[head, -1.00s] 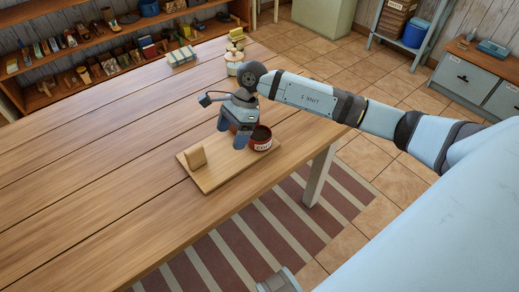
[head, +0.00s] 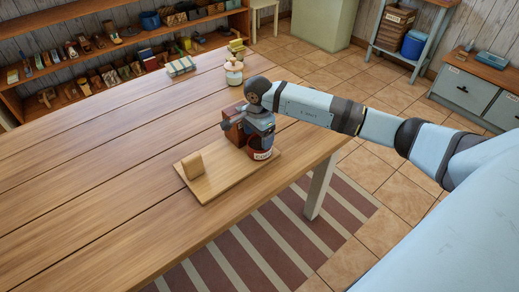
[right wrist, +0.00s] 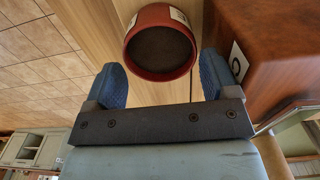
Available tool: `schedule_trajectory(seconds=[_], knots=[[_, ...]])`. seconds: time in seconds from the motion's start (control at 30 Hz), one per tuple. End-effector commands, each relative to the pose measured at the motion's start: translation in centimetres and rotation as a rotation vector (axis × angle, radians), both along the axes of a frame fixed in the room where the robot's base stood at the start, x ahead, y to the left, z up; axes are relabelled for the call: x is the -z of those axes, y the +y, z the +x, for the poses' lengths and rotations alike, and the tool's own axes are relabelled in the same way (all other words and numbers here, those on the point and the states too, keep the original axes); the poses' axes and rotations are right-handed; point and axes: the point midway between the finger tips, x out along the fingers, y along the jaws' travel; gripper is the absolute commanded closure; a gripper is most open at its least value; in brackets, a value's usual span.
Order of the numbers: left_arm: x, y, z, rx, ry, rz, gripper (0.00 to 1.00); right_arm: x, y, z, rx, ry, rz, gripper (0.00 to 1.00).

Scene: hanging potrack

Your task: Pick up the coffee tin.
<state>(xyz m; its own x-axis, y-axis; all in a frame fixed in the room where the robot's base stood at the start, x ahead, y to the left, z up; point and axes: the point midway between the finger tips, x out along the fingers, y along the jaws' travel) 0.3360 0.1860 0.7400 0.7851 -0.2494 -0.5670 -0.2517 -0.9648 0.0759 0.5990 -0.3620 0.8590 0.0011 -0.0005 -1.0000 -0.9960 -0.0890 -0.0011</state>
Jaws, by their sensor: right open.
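The coffee tin (head: 263,154) is a short red can with a white label, upright on a wooden board (head: 215,186) near the table's right edge. My right gripper (head: 260,143) is over the tin in the head view and hides its upper part. In the right wrist view, the red tin (right wrist: 160,71) with its dark round top lies between and just beyond the blue fingertips of the right gripper (right wrist: 163,65). The fingers are apart, one on each side; I cannot tell whether they touch it. My left gripper is out of view.
A reddish-brown box (head: 234,131) stands close beside the tin; it is also close to one finger in the right wrist view (right wrist: 270,45). A small wooden block (head: 192,165) stands on the board's left end. A white jar (head: 234,72) is farther back. The table's left side is clear.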

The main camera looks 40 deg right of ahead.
Motion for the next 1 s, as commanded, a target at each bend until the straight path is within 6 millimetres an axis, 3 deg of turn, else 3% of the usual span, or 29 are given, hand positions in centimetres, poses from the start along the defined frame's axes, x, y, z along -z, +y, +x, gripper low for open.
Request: schedule_trajectory(seconds=[0.3,0.53,0.57,0.7,1.0], knots=[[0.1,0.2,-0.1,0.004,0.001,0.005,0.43,4.4,-0.4,-0.1,0.000,0.003,0.001,0.20],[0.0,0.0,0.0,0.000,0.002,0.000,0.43,4.7,-0.4,-0.1,-0.001,0.000,0.000,0.20],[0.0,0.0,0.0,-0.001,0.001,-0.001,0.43,4.7,-0.4,-0.1,-0.001,0.000,0.000,0.22],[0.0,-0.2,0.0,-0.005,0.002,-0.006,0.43,4.7,-0.4,-0.1,-0.001,0.001,0.000,0.51],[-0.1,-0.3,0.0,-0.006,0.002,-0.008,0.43,4.5,-0.4,-0.1,-0.001,0.000,0.000,0.51]])
